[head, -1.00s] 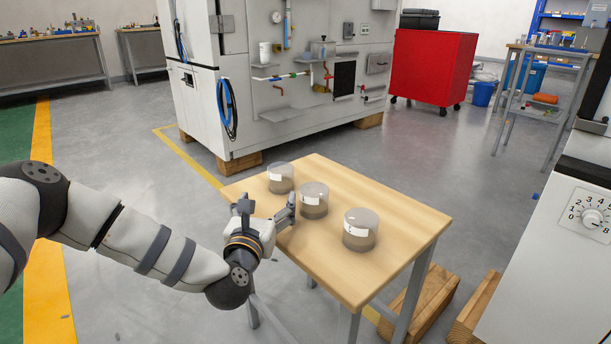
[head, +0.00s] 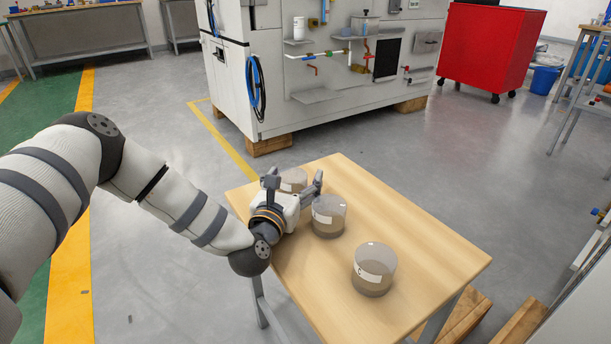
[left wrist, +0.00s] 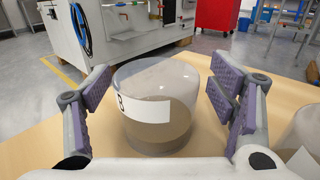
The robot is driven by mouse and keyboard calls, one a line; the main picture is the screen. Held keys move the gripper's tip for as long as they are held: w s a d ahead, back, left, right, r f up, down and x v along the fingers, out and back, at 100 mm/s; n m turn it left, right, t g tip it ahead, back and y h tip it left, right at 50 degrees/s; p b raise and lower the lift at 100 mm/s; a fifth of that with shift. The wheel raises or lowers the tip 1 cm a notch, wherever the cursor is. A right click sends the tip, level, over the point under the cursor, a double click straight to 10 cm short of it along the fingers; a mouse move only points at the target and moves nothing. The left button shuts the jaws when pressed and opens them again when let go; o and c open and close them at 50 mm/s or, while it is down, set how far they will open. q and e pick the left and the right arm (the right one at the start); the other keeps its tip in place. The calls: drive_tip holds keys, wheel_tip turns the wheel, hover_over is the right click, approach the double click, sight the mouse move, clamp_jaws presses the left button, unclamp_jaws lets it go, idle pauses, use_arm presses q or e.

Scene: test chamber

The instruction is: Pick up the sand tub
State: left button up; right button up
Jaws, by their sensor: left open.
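Three clear round tubs with white labels and sand-coloured fill stand upright on a wooden table (head: 425,249). The far tub (head: 293,176) is partly hidden by my left gripper (head: 295,184). The middle tub (head: 328,217) is just right of that gripper, and the near tub (head: 373,270) is farther off. In the left wrist view the far tub (left wrist: 155,110) stands between the two open purple-padded fingers (left wrist: 160,95), with a gap showing on each side. The middle tub shows partly at the right edge (left wrist: 299,150). My right gripper is not in view.
The table's right part is bare. A large grey machine cabinet (head: 330,105) stands behind the table, and a red cabinet (head: 490,45) on castors stands at the back right. Wooden blocks (head: 462,315) lie on the floor by the table's right side.

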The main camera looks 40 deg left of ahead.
use_arm(q)
drive_tip(key=shift+s, duration=0.3)
drive_tip(key=shift+s+r, duration=0.1)
drive_tip(key=shift+s, duration=0.05)
drive_tip(key=c, duration=1.4)
